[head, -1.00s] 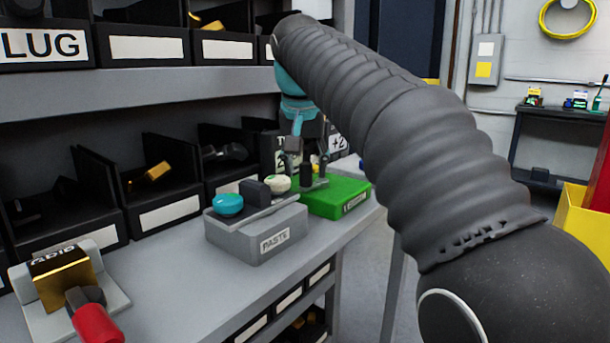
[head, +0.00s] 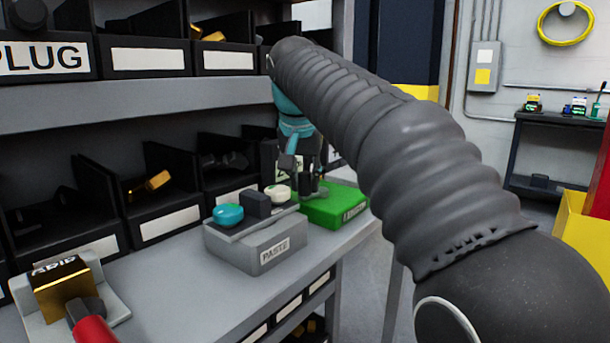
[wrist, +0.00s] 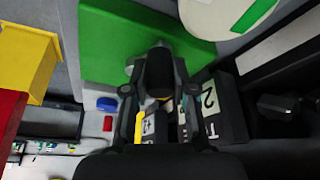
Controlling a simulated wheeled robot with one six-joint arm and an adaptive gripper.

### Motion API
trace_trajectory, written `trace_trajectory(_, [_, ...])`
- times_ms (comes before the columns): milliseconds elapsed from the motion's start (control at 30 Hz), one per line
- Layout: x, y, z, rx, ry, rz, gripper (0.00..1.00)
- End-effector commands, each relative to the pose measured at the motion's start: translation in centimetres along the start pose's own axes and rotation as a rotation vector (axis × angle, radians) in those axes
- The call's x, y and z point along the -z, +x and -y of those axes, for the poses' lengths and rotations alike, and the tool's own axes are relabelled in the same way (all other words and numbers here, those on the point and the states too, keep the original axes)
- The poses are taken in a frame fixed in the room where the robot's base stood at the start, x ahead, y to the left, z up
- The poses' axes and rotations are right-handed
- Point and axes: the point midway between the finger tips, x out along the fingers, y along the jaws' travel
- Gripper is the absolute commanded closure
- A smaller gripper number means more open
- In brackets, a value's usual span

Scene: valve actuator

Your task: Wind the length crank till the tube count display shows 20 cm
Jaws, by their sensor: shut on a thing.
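The length crank's black knob (wrist: 160,70) stands over a green block (wrist: 110,45) in the wrist view. My gripper (wrist: 157,95) is shut on this knob, with one finger on each side. In the head view my gripper (head: 308,182) is low over the green block (head: 335,206), at the far end of the bench. The dark tube count display (wrist: 215,105) lies just right of my gripper in the wrist view. A "2" and a "T" show sideways on it; the rest of its reading is hidden behind my gripper.
A grey block marked PASTE (head: 258,245) with a teal knob (head: 228,215) and a cream knob (head: 278,192) stands nearer on the bench. A gold box (head: 62,285) with a red handle (head: 92,328) is at front left. Shelf bins (head: 165,210) line the back.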

Motion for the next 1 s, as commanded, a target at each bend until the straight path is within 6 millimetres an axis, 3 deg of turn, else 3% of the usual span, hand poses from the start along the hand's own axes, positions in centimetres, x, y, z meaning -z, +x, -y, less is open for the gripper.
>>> trace_trajectory(433, [0.1, 0.1, 0.2, -0.024, 0.056, 0.0, 1.0])
trace_trajectory(467, [0.1, 0.1, 0.2, -0.024, 0.056, 0.0, 0.67])
trace_trajectory(533, [0.1, 0.1, 0.2, -0.024, 0.056, 0.0, 0.49])
trace_trajectory(867, [0.2, 0.0, 0.2, -0.023, 0.056, -0.001, 0.49])
trace_trajectory(1000, [0.2, -1.1, 0.3, -0.022, 0.056, -0.003, 0.49])
